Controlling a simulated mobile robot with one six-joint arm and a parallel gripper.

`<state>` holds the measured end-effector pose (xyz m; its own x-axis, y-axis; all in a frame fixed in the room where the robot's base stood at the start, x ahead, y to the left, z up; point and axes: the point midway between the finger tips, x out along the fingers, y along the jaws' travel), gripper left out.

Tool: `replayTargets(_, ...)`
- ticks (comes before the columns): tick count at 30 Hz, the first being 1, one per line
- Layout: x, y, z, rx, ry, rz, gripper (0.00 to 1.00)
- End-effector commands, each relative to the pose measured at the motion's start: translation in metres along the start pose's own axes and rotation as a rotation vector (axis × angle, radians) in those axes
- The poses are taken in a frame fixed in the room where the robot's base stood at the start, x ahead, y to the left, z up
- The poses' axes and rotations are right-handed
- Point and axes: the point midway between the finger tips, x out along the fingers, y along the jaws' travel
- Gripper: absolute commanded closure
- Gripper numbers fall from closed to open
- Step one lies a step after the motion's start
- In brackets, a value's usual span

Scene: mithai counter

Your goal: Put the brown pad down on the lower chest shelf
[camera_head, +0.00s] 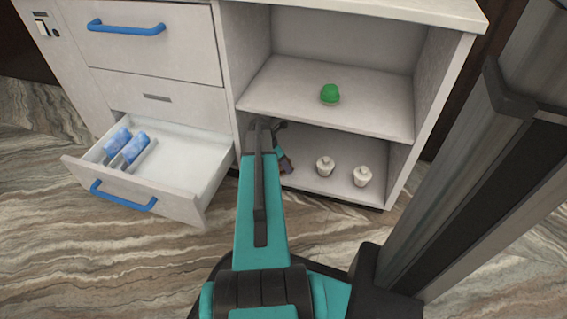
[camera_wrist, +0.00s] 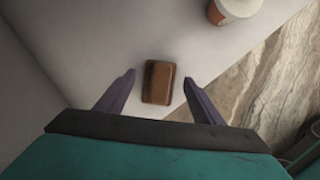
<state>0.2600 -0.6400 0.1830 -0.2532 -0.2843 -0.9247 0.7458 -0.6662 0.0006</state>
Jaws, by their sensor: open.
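The brown pad (camera_wrist: 158,82) is a small brown block lying on the pale lower chest shelf (camera_wrist: 100,55) in the wrist view. My gripper (camera_wrist: 159,80) is open, with one dark finger on each side of the pad and a gap showing at both sides. In the head view the lower chest shelf (camera_head: 342,187) is the bottom compartment at the right. My arm reaches into its left part, and the gripper end (camera_head: 283,160) shows there only partly. I cannot make out the pad clearly in the head view.
A green object (camera_head: 330,95) sits on the upper shelf (camera_head: 285,90). An open drawer (camera_head: 190,165) with blue-and-white items juts out at left.

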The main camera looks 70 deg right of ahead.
Motion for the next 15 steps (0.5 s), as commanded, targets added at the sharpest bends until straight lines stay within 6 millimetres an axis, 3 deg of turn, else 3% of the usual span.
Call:
replayTargets(6,-0.024,0.0,0.002,0.0,0.0,0.001,0.38)
replayTargets(15,-0.041,-0.001,-0.047,-0.004,0.0,0.0,0.38)
